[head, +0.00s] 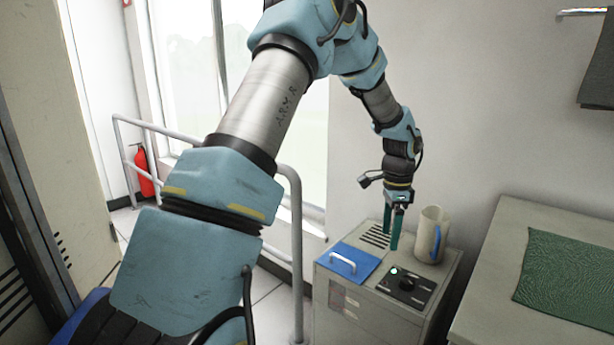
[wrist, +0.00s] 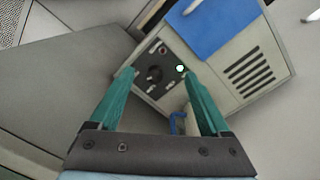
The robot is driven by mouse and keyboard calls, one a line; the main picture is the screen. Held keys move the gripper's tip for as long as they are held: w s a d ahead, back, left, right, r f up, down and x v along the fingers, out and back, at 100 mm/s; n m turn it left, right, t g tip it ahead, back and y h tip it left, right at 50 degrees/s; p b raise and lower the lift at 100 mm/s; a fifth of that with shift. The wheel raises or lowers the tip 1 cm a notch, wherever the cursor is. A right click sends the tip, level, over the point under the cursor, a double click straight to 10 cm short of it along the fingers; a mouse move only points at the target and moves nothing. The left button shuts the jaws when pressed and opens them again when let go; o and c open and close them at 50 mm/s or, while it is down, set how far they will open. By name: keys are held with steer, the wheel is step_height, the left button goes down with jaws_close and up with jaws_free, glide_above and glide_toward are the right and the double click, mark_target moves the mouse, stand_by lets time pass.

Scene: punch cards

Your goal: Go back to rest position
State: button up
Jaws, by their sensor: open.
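My gripper (head: 392,232) hangs pointing down at the end of my arm, above the grey cabinet (head: 350,315). Its two green fingers are apart, with nothing held between them; they also show in the wrist view (wrist: 158,105). Below the fingers in the wrist view is the black control panel (wrist: 155,75) with a knob and a lit white button.
A blue lid (head: 347,261) with a white handle lies on the cabinet top beside vent slots. A grey counter (head: 490,310) with a green mat (head: 570,275) stands at right. A metal railing (head: 297,240) runs behind my arm. A red fire extinguisher (head: 144,172) stands by the window.

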steer(key=s+a+r+n+p, duration=0.1)
steer(key=a+r+n, duration=0.15)
steer(key=a, duration=0.35)
steer(key=s+a+r+n+t, duration=0.1)
steer(key=a+r+n, duration=0.15)
steer(key=a, duration=0.35)
steer(key=s+a+r+n+p, duration=0.1)
steer(key=a+r+n, duration=0.15)
steer(key=a, duration=0.25)
steer(key=s+a+r+n+t+p, duration=0.1)
steer(key=s+a+r+n, duration=0.1)
steer(key=s+a+n, duration=0.7)
steer(key=a+n, duration=0.1)
steer(key=a, duration=0.3)
steer(key=shift+s+a+r, duration=0.4)
